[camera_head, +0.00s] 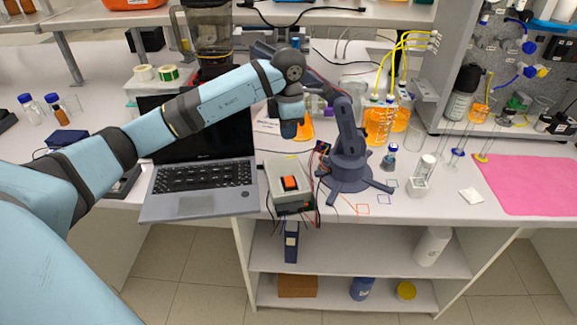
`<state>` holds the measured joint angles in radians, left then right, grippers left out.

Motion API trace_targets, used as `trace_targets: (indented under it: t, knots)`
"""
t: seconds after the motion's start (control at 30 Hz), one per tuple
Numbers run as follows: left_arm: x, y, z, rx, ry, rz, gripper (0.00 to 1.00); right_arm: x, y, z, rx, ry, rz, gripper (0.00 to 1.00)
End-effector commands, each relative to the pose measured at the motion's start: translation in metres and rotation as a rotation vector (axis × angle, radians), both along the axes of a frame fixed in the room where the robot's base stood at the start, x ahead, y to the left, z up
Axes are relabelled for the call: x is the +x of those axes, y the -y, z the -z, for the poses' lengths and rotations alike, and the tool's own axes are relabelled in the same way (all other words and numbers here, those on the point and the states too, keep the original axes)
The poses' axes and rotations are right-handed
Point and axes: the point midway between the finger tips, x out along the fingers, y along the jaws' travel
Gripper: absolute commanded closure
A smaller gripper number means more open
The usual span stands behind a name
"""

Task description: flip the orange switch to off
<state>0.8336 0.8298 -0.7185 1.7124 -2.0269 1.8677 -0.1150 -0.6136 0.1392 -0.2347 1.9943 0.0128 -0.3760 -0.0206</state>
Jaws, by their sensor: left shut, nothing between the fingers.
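The orange switch (290,183) sits on top of a small grey-beige box (291,202) near the front edge of the bench, just right of the laptop. Which way the switch is tipped is too small to tell. My left arm comes in from the left and reaches over the laptop. My left gripper (289,131) points down behind and above the box, apart from the switch. It is shut and holds nothing. My right gripper is out of view.
An open laptop (205,177) lies left of the box, under my arm. A dark blue small robot arm (347,160) stands close on the right, with loose wires around its base. Bottles with orange liquid (378,125) stand behind it. A pink mat (535,184) lies far right.

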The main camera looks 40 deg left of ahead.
Motion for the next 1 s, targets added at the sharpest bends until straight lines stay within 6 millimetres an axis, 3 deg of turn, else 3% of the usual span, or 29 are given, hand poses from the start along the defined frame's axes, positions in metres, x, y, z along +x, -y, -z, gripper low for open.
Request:
trace_targets:
  t: [0.27,0.7,1.0]
  knots:
    - [0.0,0.0,0.01,-0.001,-0.001,-0.001,1.0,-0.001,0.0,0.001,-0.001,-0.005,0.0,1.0]
    - [0.0,0.0,0.096,-0.001,-0.003,0.0,1.0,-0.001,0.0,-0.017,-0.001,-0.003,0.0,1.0]
    - [0.0,0.0,0.134,-0.001,-0.001,0.0,1.0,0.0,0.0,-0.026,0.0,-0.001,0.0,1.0]
